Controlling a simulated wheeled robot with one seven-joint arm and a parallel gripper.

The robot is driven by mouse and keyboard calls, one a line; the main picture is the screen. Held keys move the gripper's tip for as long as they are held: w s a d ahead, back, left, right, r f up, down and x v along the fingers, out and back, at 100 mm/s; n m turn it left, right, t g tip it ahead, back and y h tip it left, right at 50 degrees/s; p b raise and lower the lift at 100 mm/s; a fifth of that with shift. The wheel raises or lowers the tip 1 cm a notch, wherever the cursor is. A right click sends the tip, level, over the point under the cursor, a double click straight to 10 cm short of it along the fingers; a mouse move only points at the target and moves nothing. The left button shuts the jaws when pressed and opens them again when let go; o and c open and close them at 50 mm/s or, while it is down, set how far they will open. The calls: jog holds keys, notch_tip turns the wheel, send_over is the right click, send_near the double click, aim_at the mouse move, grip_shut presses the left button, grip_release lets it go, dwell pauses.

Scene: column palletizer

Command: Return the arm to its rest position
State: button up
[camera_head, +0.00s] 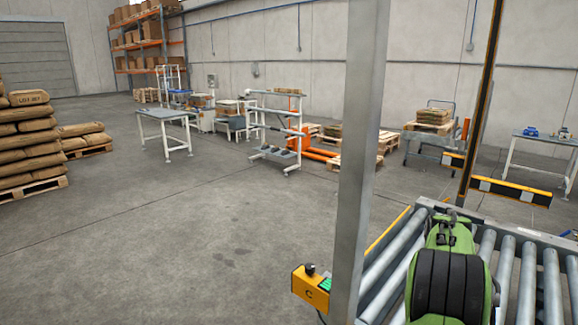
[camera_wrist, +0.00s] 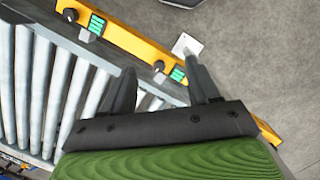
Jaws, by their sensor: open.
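My gripper (camera_wrist: 162,76) shows in the wrist view with its two dark fingers spread apart and nothing between them. The fingers point toward the roller conveyor's yellow side rail (camera_wrist: 130,38); I cannot tell their height above it. In the head view my green and black arm (camera_head: 448,285) is at the lower right, over the roller conveyor (camera_head: 505,270). The gripper's fingers are not clear in that view.
A grey metal post (camera_head: 356,150) stands close beside the conveyor. A yellow control box (camera_head: 312,287) sits at its foot. A yellow and black barrier (camera_head: 510,192) lies beyond the rollers. Stacked sacks (camera_head: 28,140) stand far left. The floor between is clear.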

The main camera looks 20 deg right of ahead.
jog(key=a+r+n+t, duration=0.1)
jog(key=a+r, duration=0.2)
jog(key=a, duration=0.4)
jog(key=a+r+t+h, duration=0.1)
jog(key=a+r+t, duration=0.1)
jog(key=a+r, duration=0.35)
jog(key=a+r+n+t, duration=0.1)
jog(key=a+r, duration=0.1)
jog(key=a, duration=0.6)
jog(key=s+a+f+n+t, duration=0.2)
jog(key=s+a+t, duration=0.1)
jog(key=s+a, duration=0.7)
jog(key=shift+s+a+t, duration=0.35)
jog(key=shift+a+t, duration=0.05)
jog(key=shift+a, duration=0.4)
jog(key=shift+d, duration=0.1)
